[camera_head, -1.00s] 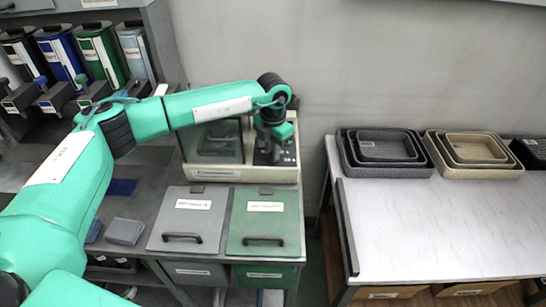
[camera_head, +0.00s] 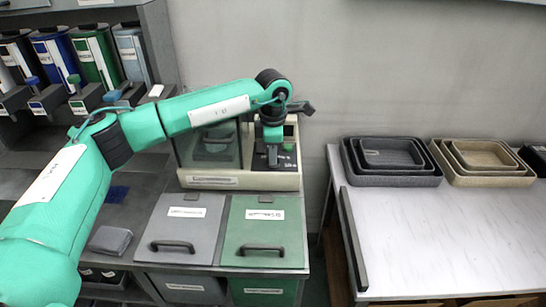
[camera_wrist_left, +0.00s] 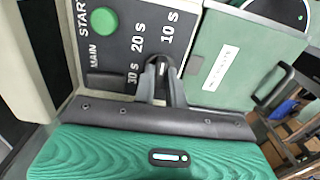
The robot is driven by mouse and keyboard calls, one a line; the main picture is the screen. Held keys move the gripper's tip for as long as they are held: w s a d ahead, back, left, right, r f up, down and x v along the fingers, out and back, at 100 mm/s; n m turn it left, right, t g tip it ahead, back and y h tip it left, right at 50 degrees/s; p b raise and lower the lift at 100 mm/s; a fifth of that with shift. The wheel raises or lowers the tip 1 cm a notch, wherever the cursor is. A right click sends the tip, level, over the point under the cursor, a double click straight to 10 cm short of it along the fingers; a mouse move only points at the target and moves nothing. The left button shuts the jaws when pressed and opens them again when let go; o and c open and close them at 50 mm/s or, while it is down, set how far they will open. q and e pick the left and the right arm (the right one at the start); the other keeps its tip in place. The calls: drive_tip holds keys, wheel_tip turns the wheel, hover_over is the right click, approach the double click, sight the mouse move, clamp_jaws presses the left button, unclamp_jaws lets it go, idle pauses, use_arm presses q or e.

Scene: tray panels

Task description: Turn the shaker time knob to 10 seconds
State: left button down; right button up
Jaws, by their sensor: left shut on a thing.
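The shaker (camera_head: 240,180) is a cream box with a clear-windowed chamber and a dark control panel (camera_head: 287,160) on its right side. In the left wrist view the panel (camera_wrist_left: 122,50) carries a green START button (camera_wrist_left: 104,20), a dark MAIN switch (camera_wrist_left: 104,80) and the marks 30 S, 20 S and 10 S. My left gripper (camera_head: 272,157) comes down over the panel. In the left wrist view its fingers (camera_wrist_left: 161,72) are shut on the small dark time knob (camera_wrist_left: 161,66), beside the marks. The fingers partly hide the knob, and I cannot tell its exact setting. My right gripper is out of view.
A grey-lidded bin (camera_head: 180,228) and a green-lidded bin (camera_head: 264,230) stand in front of the shaker. Coloured dispensers (camera_head: 100,58) stand at the back left. Nested trays (camera_head: 395,180) sit on the right table (camera_head: 440,235), whose front is clear.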

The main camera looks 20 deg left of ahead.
use_arm(q)
drive_tip(key=shift+r+m, duration=0.1)
drive_tip(key=shift+m, duration=0.2)
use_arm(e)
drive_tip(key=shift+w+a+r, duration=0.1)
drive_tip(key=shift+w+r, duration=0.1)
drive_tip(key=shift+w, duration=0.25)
use_arm(q)
drive_tip(key=c, duration=1.4)
unclamp_jaws()
drive_tip(key=shift+c, duration=0.2)
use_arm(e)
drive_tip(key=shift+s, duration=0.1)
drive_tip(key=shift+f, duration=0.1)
